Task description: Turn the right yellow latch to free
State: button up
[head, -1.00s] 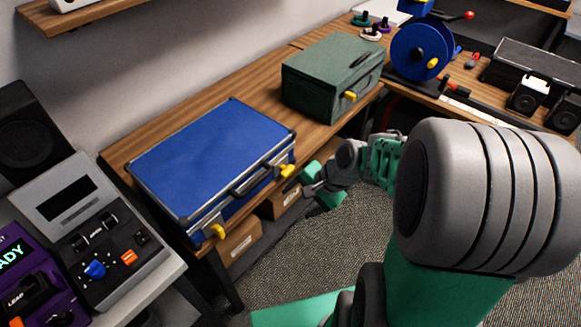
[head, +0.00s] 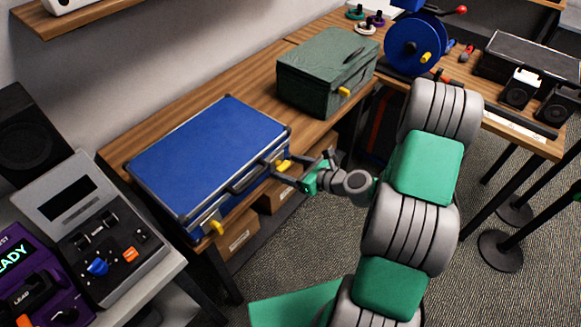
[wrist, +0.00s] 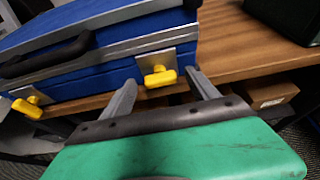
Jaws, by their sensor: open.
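The closed blue case (head: 210,150) lies on the wooden bench, with two yellow latches on its front side. The right yellow latch (head: 284,165) is near the case's right front corner, and in the wrist view the latch (wrist: 158,77) shows on a metal plate. The left yellow latch (head: 216,228) also shows in the wrist view (wrist: 27,108). My gripper (head: 277,169) is open at the right latch. In the wrist view its fingers (wrist: 161,82) stand one on each side of the latch, with gaps; I cannot tell whether the tips reach past it.
A dark green case (head: 325,75) with its own yellow latch stands on the bench to the right. The case's black handle (head: 250,175) lies left of my gripper. Cardboard boxes (head: 238,232) sit under the bench. A blue reel (head: 414,45) stands farther back.

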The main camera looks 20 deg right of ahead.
jog(key=c, duration=1.4)
jog(key=shift+o, duration=0.2)
